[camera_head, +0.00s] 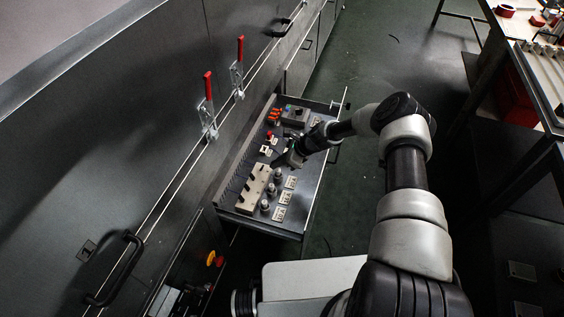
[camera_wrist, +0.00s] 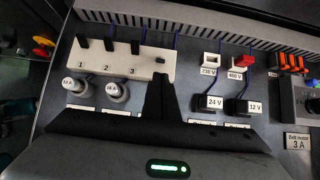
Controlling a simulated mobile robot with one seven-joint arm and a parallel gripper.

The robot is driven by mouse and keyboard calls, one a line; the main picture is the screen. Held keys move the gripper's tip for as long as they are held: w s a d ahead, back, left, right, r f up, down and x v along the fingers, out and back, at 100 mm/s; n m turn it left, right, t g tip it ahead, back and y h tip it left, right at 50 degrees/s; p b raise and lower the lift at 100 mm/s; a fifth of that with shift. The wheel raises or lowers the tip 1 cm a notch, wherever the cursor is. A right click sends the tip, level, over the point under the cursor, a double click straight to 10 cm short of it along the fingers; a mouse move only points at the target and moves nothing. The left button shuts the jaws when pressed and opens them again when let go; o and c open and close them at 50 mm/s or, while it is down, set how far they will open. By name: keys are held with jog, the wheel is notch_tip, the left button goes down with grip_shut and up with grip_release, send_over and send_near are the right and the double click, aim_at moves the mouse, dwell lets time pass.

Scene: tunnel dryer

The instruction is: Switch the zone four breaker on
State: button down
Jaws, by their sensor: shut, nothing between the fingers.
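The cream breaker block (camera_wrist: 102,62) carries a row of dark levers, with 1, 2 and 3 printed below the first three. It also shows in the head view (camera_head: 253,189) in the open drawer. Levers one (camera_wrist: 83,42), two (camera_wrist: 109,45) and three (camera_wrist: 135,47) stand up toward the far edge. The fourth lever (camera_wrist: 161,60) sits lower and looks shorter than the others. My gripper (camera_wrist: 160,80) is shut and empty, its tip over the block just below the fourth lever, hiding that position's number. I cannot tell whether it touches the lever.
Round fuses (camera_wrist: 74,85) stand below the block. To its right are a white 230 V part (camera_wrist: 210,60), a red 400 V part (camera_wrist: 241,62), 24 V (camera_wrist: 208,103) and 12 V (camera_wrist: 248,107) parts, and orange levers (camera_wrist: 290,62). Red-handled clamps (camera_head: 208,88) rise beside the drawer.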

aim_at(262, 168)
jog(key=b+x, duration=0.1)
jog(key=x, duration=0.3)
jog(key=shift+r, duration=0.1)
dwell(0.5)
